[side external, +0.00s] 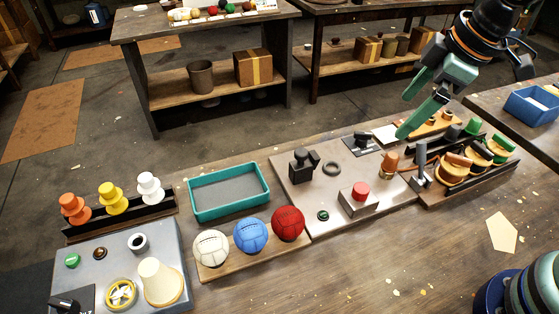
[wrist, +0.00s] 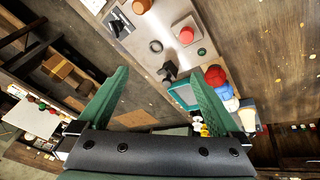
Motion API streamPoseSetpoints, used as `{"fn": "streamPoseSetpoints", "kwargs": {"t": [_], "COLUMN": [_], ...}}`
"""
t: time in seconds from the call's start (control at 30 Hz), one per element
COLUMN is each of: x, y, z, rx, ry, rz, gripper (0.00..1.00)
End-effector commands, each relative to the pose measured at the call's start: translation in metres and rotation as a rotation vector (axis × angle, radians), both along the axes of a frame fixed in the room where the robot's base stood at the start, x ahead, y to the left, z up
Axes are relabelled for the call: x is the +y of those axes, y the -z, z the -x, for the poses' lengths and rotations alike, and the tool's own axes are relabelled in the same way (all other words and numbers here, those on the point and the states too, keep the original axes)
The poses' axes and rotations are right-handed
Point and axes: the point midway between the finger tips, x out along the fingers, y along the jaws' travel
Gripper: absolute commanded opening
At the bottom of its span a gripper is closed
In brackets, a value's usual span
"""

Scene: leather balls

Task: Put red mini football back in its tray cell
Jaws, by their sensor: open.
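The red mini football (side external: 288,223) sits at the right end of a low wooden board (side external: 208,275), beside a blue ball (side external: 251,236) and a white ball (side external: 211,248). It also shows in the wrist view (wrist: 214,75), near the right finger but farther away. A teal-rimmed tray (side external: 191,202) with a grey floor stands just behind the balls and looks empty; it also shows in the wrist view (wrist: 178,91), partly hidden by the right finger. My gripper (side external: 403,116) is open and empty, raised over the right part of the bench, well away from the red ball.
A grey panel (side external: 290,195) right of the balls carries a black clamp (side external: 303,164), a black ring (side external: 331,168) and a red button (side external: 360,190). Coloured knobs (side external: 113,198) and a cream cone (side external: 160,281) stand left. The bench front is mostly clear.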

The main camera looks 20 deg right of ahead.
Motion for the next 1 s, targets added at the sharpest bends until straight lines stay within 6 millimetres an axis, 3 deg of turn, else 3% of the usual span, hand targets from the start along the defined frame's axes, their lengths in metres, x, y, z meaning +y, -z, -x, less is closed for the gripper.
{"fn": "streamPoseSetpoints", "kwargs": {"t": [0.03,0.1,0.3,0.5,1.0], "x": [-0.022,-0.046,-0.086,-0.095,-0.095], "y": [-0.007,-0.012,-0.016,-0.016,-0.017], "z": [0.006,0.015,0.036,0.042,0.041], "rx": [-0.018,-0.033,-0.068,-0.078,-0.078], "ry": [0.147,0.335,0.697,0.795,0.790], "rz": [-0.041,-0.099,-0.219,-0.255,-0.254], "gripper": [1.00,1.00,1.00,1.00,1.00]}}
